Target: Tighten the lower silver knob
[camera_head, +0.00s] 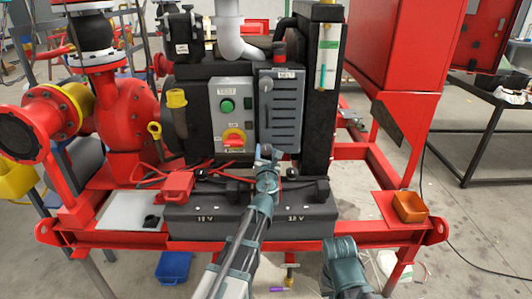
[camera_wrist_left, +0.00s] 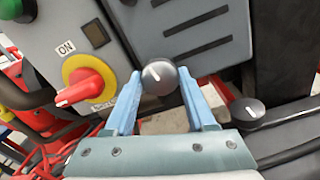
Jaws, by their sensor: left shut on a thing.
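The lower silver knob (camera_wrist_left: 159,77) is a round grey knob with a white mark on its face, at the lower edge of the grey louvred cover (camera_head: 281,110). In the left wrist view my left gripper (camera_wrist_left: 160,80) has its two blue fingers on either side of the knob, shut on it. In the head view my left gripper (camera_head: 266,153) reaches up to the bottom of the cover and hides most of that knob. An upper knob (camera_head: 266,85) sits higher on the cover. My right gripper is not in view; only part of my right arm shows at the lower middle.
Left of the cover is a control box (camera_head: 231,113) with a green button and a red-and-yellow rotary switch (camera_wrist_left: 83,82). Below are black battery boxes (camera_head: 297,213), with another dark knob (camera_wrist_left: 250,112) close to the right finger. Red skid rails surround them.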

